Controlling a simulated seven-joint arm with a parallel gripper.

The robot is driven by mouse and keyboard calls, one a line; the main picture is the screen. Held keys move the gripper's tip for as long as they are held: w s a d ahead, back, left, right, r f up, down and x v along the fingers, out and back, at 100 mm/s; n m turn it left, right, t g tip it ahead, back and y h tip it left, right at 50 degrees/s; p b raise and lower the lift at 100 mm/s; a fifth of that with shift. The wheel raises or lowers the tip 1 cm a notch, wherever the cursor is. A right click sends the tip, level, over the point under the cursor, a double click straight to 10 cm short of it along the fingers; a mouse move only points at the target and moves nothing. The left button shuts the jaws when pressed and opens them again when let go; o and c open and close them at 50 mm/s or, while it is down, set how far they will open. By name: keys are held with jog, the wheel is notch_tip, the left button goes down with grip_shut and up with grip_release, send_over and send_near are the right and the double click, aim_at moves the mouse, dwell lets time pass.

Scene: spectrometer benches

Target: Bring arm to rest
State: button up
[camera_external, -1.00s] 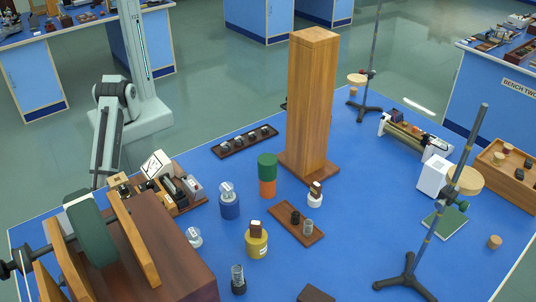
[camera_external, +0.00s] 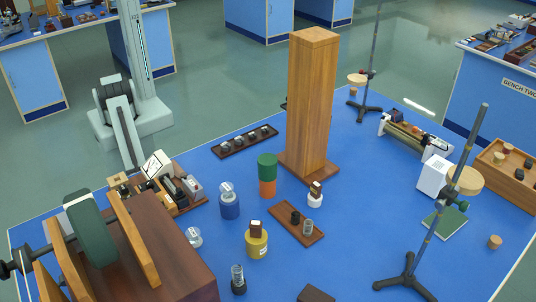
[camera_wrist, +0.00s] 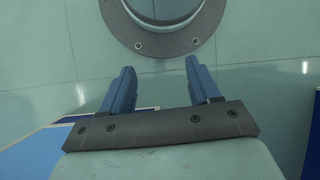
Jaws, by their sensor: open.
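My gripper (camera_wrist: 158,80) shows in the wrist view with its two blue fingers apart and nothing between them. Beyond the fingers is a round dark flange with bolts, part of my own base or column, on a pale green surface. In the external view my arm is folded close to its column at the upper left, behind the blue bench (camera_external: 365,215). My gripper cannot be made out in that view.
A tall wooden pillar (camera_external: 312,100) stands mid-bench. A wooden tray of parts (camera_external: 190,208) and a large brown box (camera_external: 165,255) with a green wheel (camera_external: 90,228) lie nearest my arm. Retort stands (camera_external: 440,205) rise at the right.

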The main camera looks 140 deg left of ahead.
jog(key=shift+m+g+h, duration=0.3)
jog(key=shift+m+g, duration=0.1)
jog(key=shift+m, duration=0.1)
jog(key=s+a, duration=0.1)
jog(key=a, duration=0.1)
jog(key=s+a+r, duration=0.1)
jog(key=s+a, duration=0.1)
jog(key=shift+r, duration=0.15)
